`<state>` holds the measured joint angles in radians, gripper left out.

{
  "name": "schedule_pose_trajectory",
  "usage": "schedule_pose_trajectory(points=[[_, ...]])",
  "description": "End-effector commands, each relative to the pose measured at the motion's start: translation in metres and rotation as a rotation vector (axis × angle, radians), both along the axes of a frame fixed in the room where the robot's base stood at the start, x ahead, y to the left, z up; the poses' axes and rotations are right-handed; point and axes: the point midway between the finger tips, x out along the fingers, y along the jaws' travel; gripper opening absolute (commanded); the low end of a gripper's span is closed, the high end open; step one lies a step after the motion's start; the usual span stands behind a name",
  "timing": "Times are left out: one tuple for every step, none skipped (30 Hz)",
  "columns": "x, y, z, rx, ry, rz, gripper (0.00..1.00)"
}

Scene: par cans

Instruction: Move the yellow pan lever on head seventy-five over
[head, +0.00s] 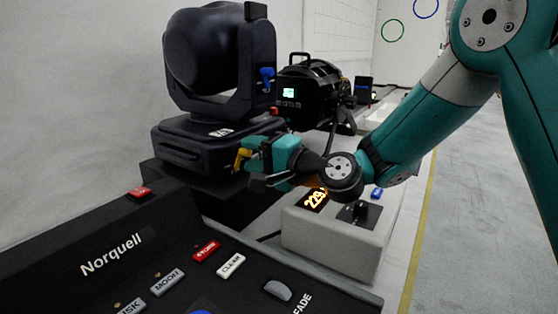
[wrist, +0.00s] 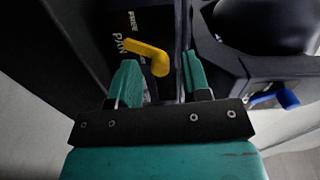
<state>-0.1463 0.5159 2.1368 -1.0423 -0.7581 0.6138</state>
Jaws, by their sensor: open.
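A dark moving-head light (head: 215,60) stands on its base at the left of the head view. A white label on its base is too small to read surely. The yellow pan lever (head: 241,158) sticks out of the base's near side. In the wrist view the lever (wrist: 150,57) lies between my open fingers, its arm slanting up-left beside the lettering "PAN" and "FREE". My gripper (head: 256,153) is at the base, its fingers (wrist: 160,72) on either side of the lever's lower end. Contact with it cannot be told.
A blue lever (head: 266,77) sits on the light's yoke, above my gripper. A black lamp (head: 312,90) stands behind. Clear floor lies right.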

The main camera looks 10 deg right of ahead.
Motion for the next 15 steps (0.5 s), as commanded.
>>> schedule_pose_trajectory(points=[[-0.003,-0.005,-0.002,0.000,0.001,-0.002,0.44],[-0.006,-0.008,-0.002,0.000,0.003,-0.003,0.44],[-0.010,-0.013,-0.003,0.000,0.003,-0.004,0.44],[-0.015,-0.018,-0.003,0.000,0.003,-0.004,0.44],[-0.019,-0.023,-0.003,0.001,0.002,-0.006,0.44],[-0.025,-0.030,-0.004,0.000,0.002,-0.006,0.44],[-0.030,-0.036,-0.004,0.000,0.002,-0.007,0.44],[-0.036,-0.042,-0.004,0.001,0.003,-0.007,0.44],[-0.043,-0.050,-0.004,0.001,0.003,-0.008,0.44],[-0.048,-0.056,-0.005,0.000,0.004,-0.009,0.44],[-0.054,-0.061,-0.004,0.001,0.002,-0.008,0.44],[-0.061,-0.069,-0.004,0.002,0.002,-0.009,0.44],[-0.066,-0.075,-0.004,0.000,0.003,-0.009,0.44],[-0.072,-0.081,-0.004,0.001,0.003,-0.009,0.44],[-0.079,-0.088,-0.004,0.002,0.002,-0.010,0.44]])
